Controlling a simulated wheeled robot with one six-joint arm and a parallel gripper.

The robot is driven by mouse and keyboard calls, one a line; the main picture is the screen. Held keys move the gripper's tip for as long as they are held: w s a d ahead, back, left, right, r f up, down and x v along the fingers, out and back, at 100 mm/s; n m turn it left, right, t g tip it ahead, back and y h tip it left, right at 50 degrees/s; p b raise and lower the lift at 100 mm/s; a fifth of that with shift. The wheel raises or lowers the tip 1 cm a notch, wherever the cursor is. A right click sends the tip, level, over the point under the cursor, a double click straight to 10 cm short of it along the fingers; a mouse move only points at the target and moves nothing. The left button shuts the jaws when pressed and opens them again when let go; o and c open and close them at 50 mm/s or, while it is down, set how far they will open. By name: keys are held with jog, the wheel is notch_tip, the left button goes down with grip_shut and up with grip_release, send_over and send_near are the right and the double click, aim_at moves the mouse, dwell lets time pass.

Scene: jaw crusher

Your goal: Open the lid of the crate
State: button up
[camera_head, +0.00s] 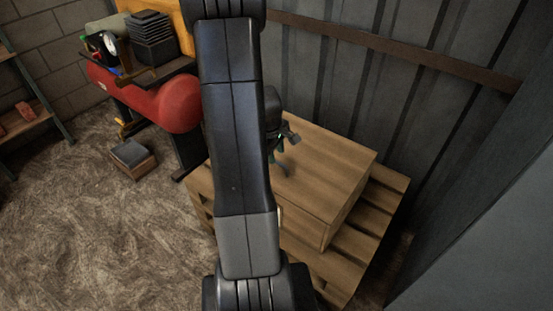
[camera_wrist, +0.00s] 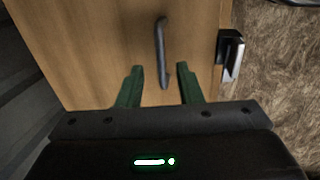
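The wooden crate (camera_head: 325,175) stands with its lid flat and closed, partly hidden behind my arm in the head view. In the wrist view the lid (camera_wrist: 95,45) fills the middle, with a dark bar handle (camera_wrist: 161,50) on it. My gripper (camera_wrist: 158,72) is open, its two green fingers spread on either side of the handle's near end, apart from it. I cannot tell how far above the lid the fingertips are. A dark and silver latch (camera_wrist: 231,55) sits at the lid's right edge. In the head view my gripper (camera_head: 282,150) shows small over the lid.
The crate rests on a wooden pallet (camera_head: 385,205) close to a grey corrugated wall (camera_head: 345,75). A red tank (camera_head: 175,103) with machinery stands at the left. A small box (camera_head: 132,157) lies on the floor, and the floor (camera_head: 80,240) at the lower left is clear.

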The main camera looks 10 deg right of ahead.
aim_at(278, 162)
jog(key=shift+w+d+f, duration=0.1)
jog(key=shift+d+f, duration=0.1)
jog(key=shift+f, duration=1.35)
grip_shut()
